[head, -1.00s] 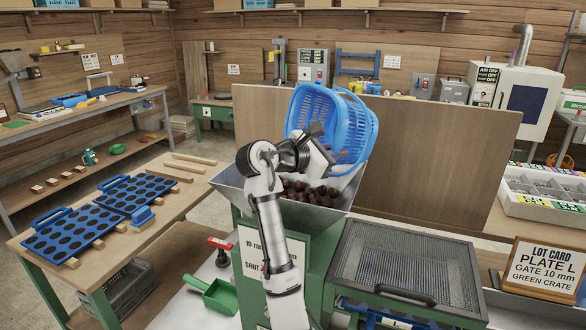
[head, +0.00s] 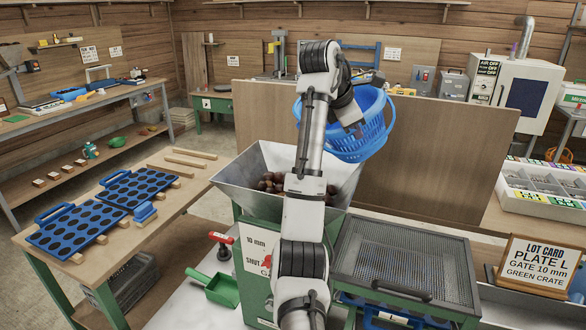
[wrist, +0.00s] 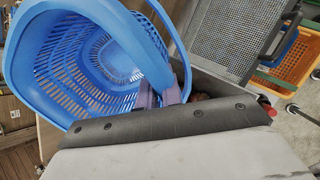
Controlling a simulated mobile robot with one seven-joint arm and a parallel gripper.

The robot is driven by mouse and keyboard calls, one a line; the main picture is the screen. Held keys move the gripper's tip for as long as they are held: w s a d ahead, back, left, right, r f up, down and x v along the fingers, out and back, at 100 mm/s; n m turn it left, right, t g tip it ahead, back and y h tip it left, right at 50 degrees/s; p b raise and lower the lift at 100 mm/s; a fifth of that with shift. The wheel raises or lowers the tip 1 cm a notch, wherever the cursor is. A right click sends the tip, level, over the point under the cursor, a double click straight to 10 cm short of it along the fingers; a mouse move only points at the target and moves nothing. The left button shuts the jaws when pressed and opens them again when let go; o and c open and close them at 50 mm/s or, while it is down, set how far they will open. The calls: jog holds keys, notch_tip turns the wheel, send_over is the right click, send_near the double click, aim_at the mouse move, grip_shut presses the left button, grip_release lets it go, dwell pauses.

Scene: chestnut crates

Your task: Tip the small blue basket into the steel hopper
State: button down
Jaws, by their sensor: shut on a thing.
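Brown chestnuts (head: 270,183) lie in the hopper, partly hidden behind my arm.
A wooden panel (head: 440,150) stands behind the hopper. A mesh-topped sieve (head: 400,262) is at its right, with the lot card (head: 537,264) beyond. A green scoop (head: 220,289) lies at the left. Blue plates (head: 75,228) lie on the left bench.

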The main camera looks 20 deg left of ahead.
aim_at(373, 125)
jog(key=shift+w+d+r+g+y, duration=0.3)
jog(key=shift+w+d+g+y, duration=0.35)
jog(key=shift+d+g+y, duration=0.1)
jog(key=shift+w+d+r+g+y, duration=0.3)
jog(key=shift+w+d+g+y, duration=0.35)
jog(key=shift+y, duration=0.1)
jog(key=shift+w+d+f+g+y, duration=0.45)
jog(key=shift+g+y, duration=0.25)
jog(key=shift+m, duration=0.3)
jog(key=shift+d+f, duration=0.1)
jog(key=shift+f, duration=0.05)
